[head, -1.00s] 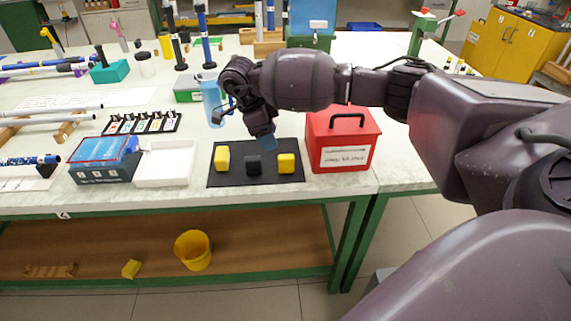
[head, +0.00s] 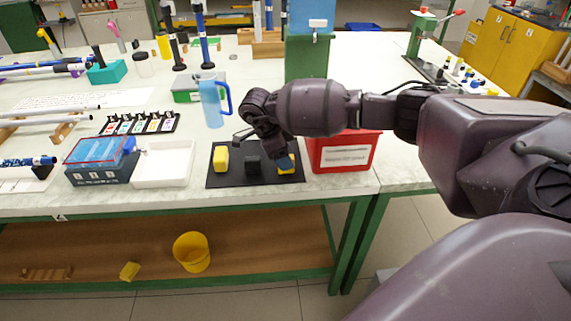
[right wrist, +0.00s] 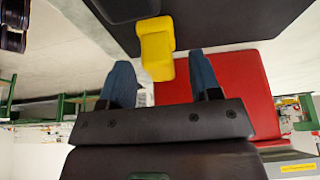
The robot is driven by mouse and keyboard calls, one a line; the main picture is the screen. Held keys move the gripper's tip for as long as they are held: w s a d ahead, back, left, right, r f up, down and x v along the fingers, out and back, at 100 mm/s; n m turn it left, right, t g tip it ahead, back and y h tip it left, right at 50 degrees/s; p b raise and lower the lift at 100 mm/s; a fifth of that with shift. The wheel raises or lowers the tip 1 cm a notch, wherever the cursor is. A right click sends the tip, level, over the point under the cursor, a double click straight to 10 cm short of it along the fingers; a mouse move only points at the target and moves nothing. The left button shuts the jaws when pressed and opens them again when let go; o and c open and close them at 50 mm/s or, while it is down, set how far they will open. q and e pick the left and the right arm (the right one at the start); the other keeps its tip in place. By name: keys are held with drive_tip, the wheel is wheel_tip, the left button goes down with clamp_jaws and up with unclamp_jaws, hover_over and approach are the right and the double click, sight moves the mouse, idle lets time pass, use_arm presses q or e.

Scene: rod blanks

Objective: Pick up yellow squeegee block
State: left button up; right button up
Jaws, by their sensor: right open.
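Two yellow blocks lie on a black mat (head: 230,180) in the head view. The left yellow block (head: 221,158) is fully visible. The right yellow block (head: 287,170) is partly hidden by my right gripper (head: 284,161), which is right at it from above. In the right wrist view, a yellow block (right wrist: 156,48) shows ahead of and between the two blue fingers of my open right gripper (right wrist: 161,75), with a gap visible on each side. The fingers are not closed on it. My left gripper is not in view.
A red box (head: 345,154) stands close on the right, also in the right wrist view (right wrist: 240,85). A white tray (head: 163,164) lies to the left. A blue jug (head: 211,105) stands behind the mat.

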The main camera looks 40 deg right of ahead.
drive_tip(key=shift+x, duration=0.75)
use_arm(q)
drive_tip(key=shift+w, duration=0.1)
use_arm(e)
clamp_jaws()
drive_tip(key=shift+r, duration=0.5)
use_arm(q)
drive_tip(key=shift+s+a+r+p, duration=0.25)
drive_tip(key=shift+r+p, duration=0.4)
drive_tip(key=shift+p, duration=0.5)
use_arm(e)
wheel_tip(320, 180, up, 19)
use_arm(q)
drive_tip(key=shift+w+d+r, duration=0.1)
